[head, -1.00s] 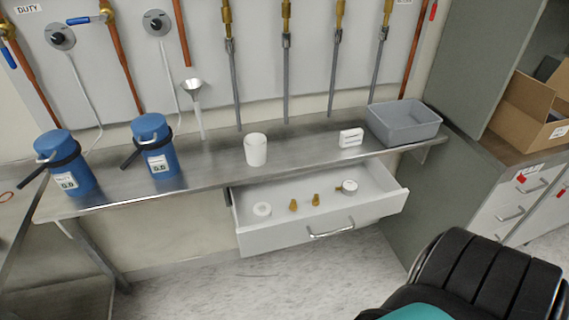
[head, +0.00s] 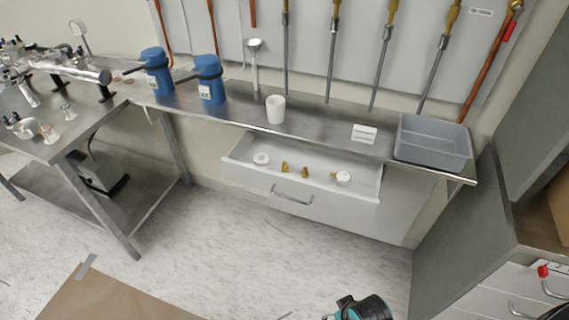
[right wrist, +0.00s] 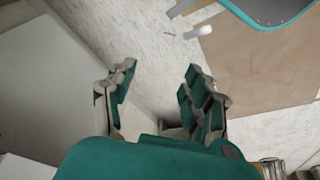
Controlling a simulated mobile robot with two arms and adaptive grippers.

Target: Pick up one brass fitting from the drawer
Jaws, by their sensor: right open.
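The drawer (head: 240,176) is pulled open under the steel bench. Two small brass fittings lie in it, a left one (head: 284,167) and a right one (head: 305,171). A white tape roll (head: 261,159) lies to their left and a round white-and-metal item (head: 342,178) to their right. In the right wrist view my right gripper (right wrist: 160,90) is open and empty, above the floor, with no fitting between its fingers. At the bottom of the head view a black and teal part of mine shows. My left gripper is not in view.
A white cup (head: 275,109), a small white box (head: 363,134) and a grey bin (head: 433,143) stand on the bench (head: 320,123). Two blue flasks (head: 210,82) stand further left. A grey cabinet (head: 470,225) stands to the right. The floor before the drawer is clear.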

